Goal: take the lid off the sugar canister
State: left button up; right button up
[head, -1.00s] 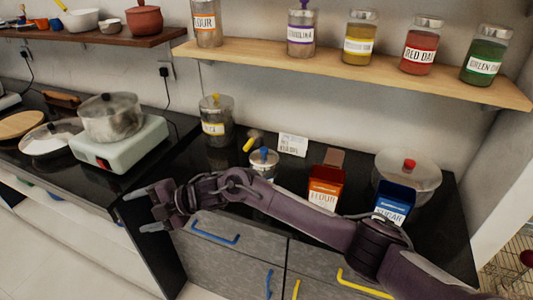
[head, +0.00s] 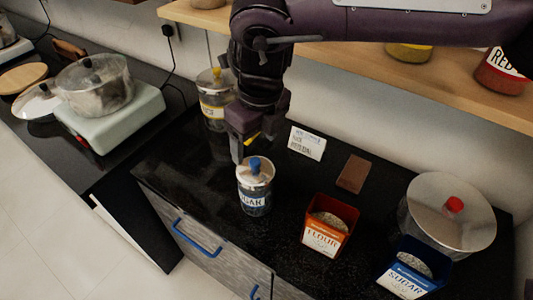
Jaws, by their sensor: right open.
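The sugar canister (head: 255,200) is a clear jar with a dark blue label, upright on the black counter. Its silvery lid (head: 243,177) with a blue knob (head: 255,164) sits on top. My right gripper (head: 251,150) is open and points down, just above and slightly left of the knob in the picture. One finger shows clearly at the left; the other is harder to make out. I cannot tell how far the fingers are from the knob, and nothing shows between them. My left gripper is not in view.
A red flour box (head: 327,228) and a blue sugar box (head: 408,275) stand open to the right, near a large lidded pot (head: 432,222). A white card (head: 307,143) and another canister (head: 213,110) are behind. A wooden shelf (head: 375,70) runs above the counter.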

aim_at(256, 162)
notch_tip(256, 162, down, 2)
jog(key=shift+w+f, duration=0.1)
jog(key=shift+f, duration=0.1)
jog(key=f+p, duration=0.1)
jog(key=f, duration=0.1)
jog(key=w+f, duration=0.1)
jog(key=f, duration=0.1)
jog(key=shift+f+p, duration=0.25)
jog(key=shift+p, duration=0.15)
jog(key=shift+a+f, duration=0.1)
jog(key=shift+f, duration=0.2)
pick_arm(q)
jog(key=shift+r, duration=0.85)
pick_arm(e)
jog(key=shift+c, duration=0.3)
jog(key=shift+s, duration=0.1)
jog(key=c, duration=1.2)
grip_shut()
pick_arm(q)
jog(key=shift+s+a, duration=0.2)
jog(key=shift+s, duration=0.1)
